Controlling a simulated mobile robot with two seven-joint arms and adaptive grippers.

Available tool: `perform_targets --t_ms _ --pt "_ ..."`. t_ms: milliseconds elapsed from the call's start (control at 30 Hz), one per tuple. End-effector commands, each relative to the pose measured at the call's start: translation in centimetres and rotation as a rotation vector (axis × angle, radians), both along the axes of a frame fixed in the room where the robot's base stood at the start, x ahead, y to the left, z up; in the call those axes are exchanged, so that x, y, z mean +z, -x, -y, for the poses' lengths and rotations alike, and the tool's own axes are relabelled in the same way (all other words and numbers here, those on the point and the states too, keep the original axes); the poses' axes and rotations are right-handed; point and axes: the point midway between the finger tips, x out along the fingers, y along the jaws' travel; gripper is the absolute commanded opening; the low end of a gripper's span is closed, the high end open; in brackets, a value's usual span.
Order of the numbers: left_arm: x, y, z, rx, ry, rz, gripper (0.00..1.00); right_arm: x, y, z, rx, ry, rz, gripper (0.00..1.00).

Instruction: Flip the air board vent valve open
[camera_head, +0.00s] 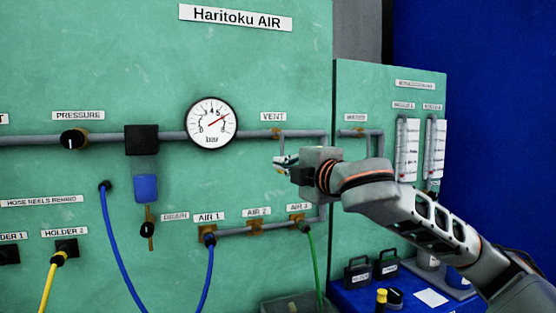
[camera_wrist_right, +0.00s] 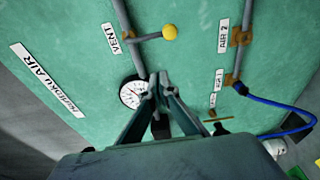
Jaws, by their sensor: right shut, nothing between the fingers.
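The vent valve (camera_head: 276,133) sits on the upper pipe of the green air board, under the VENT label. In the right wrist view its lever (camera_wrist_right: 148,37) stands square to the pipe and ends in a yellow ball knob (camera_wrist_right: 170,32). In the head view most of the lever is hidden or too small to make out near my gripper. My right gripper (camera_head: 281,161) is in front of the board, just below the valve. In the wrist view my right gripper (camera_wrist_right: 158,90) has its fingertips together, with nothing between them, apart from the knob. My left gripper is not in view.
A round pressure gauge (camera_head: 211,123) is left of the valve. Below run the AIR outlets with a blue hose (camera_head: 207,270) and a green hose (camera_head: 316,265). A smaller green panel (camera_head: 345,90) and a blue table (camera_head: 350,297) stand to the right.

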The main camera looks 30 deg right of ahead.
Motion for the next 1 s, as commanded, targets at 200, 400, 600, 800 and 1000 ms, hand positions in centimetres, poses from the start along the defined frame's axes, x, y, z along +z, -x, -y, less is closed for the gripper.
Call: perform_targets --t_ms 200,400,600,800,1000 --pt "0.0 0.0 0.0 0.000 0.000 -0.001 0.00 0.0 -0.2 0.0 0.001 -0.002 0.000 0.00" --pt "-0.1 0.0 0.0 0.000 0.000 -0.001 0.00 -0.1 -2.1 0.1 0.002 -0.004 -0.001 0.00" --pt "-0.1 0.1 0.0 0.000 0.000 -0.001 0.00 0.0 -5.8 0.5 0.002 -0.005 -0.002 0.00" --pt "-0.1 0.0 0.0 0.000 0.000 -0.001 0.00 0.0 -9.1 0.9 0.000 -0.004 -0.001 0.00" --pt "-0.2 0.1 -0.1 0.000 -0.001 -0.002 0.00 -0.1 -9.3 2.7 -0.003 0.000 0.000 0.00"
